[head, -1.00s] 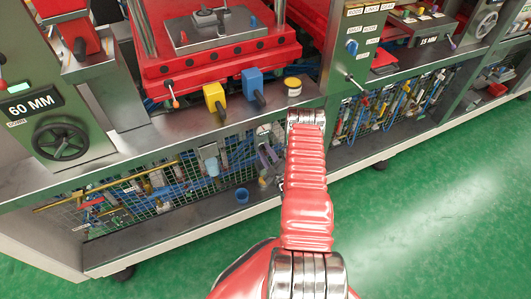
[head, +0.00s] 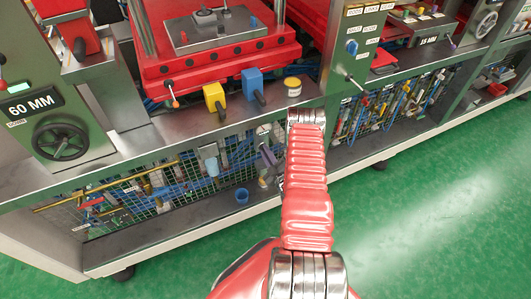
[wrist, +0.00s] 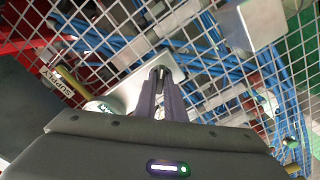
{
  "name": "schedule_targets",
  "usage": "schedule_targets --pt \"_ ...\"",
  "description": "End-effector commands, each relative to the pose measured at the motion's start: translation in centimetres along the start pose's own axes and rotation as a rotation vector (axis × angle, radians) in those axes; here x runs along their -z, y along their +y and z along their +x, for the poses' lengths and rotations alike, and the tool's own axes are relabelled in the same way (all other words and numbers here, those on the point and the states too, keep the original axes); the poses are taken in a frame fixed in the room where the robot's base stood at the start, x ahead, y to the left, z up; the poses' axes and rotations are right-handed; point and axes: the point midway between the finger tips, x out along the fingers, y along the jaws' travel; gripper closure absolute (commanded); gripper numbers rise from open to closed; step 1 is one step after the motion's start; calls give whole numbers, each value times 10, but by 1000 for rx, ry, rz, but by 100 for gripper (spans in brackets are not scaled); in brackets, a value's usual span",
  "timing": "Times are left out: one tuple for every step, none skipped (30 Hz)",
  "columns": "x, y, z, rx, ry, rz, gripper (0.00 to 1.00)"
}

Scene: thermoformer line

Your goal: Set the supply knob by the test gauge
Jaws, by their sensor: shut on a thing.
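My gripper (wrist: 160,76) points into the mesh in the wrist view, its two purple-grey fingers close together at a small metallic piece before a pale metal block (wrist: 130,88). I take this piece to be the supply knob; the fingers hide most of it. The test gauge (wrist: 102,108), a round pale dial with green on it, is partly hidden at lower left beside the block; its reading is not legible. A SUPPLY label (wrist: 57,81) sits further left. In the head view my gripper (head: 267,157) is small, in front of the mesh below the bench edge, partly behind my arm.
Wire mesh (wrist: 215,60) with blue hoses behind it surrounds the fingers. The green floor is clear.

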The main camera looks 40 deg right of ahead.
Motion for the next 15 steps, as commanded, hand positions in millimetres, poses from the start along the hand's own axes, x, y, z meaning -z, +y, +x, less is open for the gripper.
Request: schedule_targets --pt "0 -2 -1 4 -1 14 100" --pt "0 -2 -1 5 -1 19 100" --pt "0 -2 -1 5 -1 22 100" --pt "0 -2 -1 5 -1 23 100" --pt "0 -2 -1 5 -1 23 100" --pt "0 -2 -1 5 -1 23 100" --pt "0 -2 -1 5 -1 23 100" --pt "0 -2 -1 5 -1 23 100" --pt "0 -2 -1 6 -1 22 100" --pt "0 -2 -1 6 -1 23 90" --pt "0 -2 -1 6 -1 22 88" --pt "0 -2 -1 5 -1 22 85" --pt "0 -2 -1 5 -1 22 83" --pt "0 -2 -1 5 -1 22 81" --pt "0 -2 -1 4 -1 22 78"
